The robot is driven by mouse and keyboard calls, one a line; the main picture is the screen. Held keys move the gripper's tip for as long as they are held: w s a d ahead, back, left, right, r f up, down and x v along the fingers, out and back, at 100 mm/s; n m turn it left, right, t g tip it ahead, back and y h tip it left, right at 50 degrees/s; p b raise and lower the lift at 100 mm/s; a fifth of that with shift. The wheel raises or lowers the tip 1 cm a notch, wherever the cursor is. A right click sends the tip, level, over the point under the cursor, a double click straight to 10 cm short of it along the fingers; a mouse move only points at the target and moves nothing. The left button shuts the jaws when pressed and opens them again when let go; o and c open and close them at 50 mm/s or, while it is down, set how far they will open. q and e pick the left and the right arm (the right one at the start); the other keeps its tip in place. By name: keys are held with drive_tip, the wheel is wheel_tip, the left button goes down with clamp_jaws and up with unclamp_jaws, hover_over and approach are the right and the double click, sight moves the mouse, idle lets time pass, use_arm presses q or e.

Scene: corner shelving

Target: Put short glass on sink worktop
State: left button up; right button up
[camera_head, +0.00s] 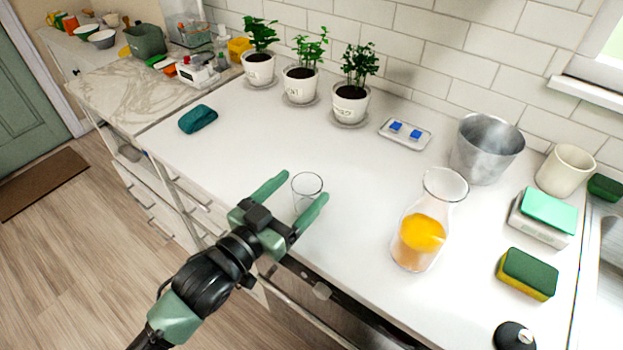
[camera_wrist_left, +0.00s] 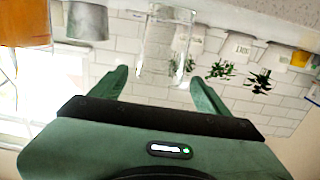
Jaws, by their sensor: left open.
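A clear, empty short glass (camera_head: 308,182) stands upright on the white worktop (camera_head: 240,150), near its front edge. My left gripper (camera_head: 304,186) is open, with its green fingers reaching to either side of the glass; contact cannot be told. In the left wrist view the picture is upside down, and the glass (camera_wrist_left: 165,45) shows between the open fingers (camera_wrist_left: 156,78). Part of a metal sink (camera_head: 604,270) shows at the right edge of the worktop. My right gripper is not in view.
A glass carafe of orange liquid (camera_head: 423,232) stands right of the glass. Behind are three potted plants (camera_head: 300,83), a tray (camera_head: 405,133) and a metal bucket (camera_head: 486,150). The worktop left of the glass is mostly clear.

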use_arm(q)
drive_tip(key=v, duration=0.6)
drive_tip(key=shift+s+a+b, duration=0.2)
drive_tip(key=shift+s+b, duration=0.05)
drive_tip(key=shift+b, duration=0.2)
